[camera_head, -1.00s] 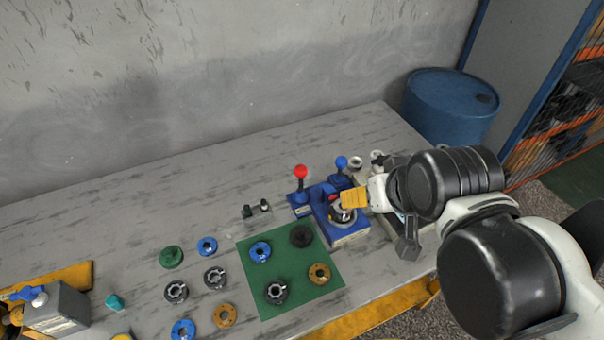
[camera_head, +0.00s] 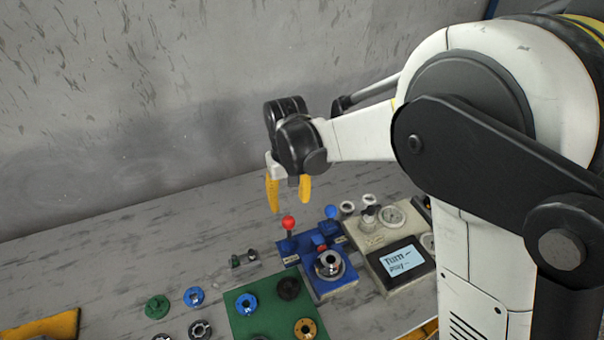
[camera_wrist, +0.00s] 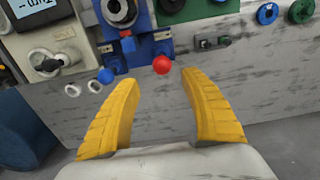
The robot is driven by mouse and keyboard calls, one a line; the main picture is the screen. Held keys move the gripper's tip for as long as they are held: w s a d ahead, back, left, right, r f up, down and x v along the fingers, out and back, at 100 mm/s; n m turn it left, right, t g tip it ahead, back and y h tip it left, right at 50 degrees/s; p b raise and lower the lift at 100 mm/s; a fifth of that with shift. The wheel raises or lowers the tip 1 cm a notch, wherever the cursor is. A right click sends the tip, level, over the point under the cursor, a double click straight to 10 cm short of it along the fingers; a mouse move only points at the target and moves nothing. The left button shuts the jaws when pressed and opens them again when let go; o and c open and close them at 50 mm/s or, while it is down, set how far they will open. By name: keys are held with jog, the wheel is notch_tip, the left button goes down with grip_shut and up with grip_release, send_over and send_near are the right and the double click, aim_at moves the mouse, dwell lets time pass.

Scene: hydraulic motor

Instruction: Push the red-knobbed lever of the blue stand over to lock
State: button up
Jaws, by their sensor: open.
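The blue stand (camera_head: 335,284) is on the grey table, with a silver round part (camera_head: 329,262) seated on it. Its red-knobbed lever (camera_head: 288,223) stands roughly upright at the stand's back left. A blue-knobbed lever (camera_head: 331,212) stands to its right. My gripper (camera_head: 289,196) is open and empty, above the table and seen just above the red knob in the head view. In the wrist view, the red knob (camera_wrist: 162,64) shows beyond the gap between my yellow fingers (camera_wrist: 160,95), and the blue knob (camera_wrist: 105,75) lies left of it. The fingers touch neither knob.
A green mat (camera_head: 245,325) with several ring parts lies left of the stand. A panel with a screen (camera_head: 402,258) and gauges stands right of it. A small dark part (camera_head: 244,258) lies left of the red lever. The table's back left is clear.

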aim_at(288, 218)
jog(key=shift+w+a+f, duration=0.15)
jog(key=shift+a+f, duration=0.15)
jog(key=shift+f, duration=0.25)
notch_tip(288, 218, down, 9)
jog(key=b, duration=0.6)
jog(key=shift+r, duration=0.1)
jog(key=c, duration=0.8)
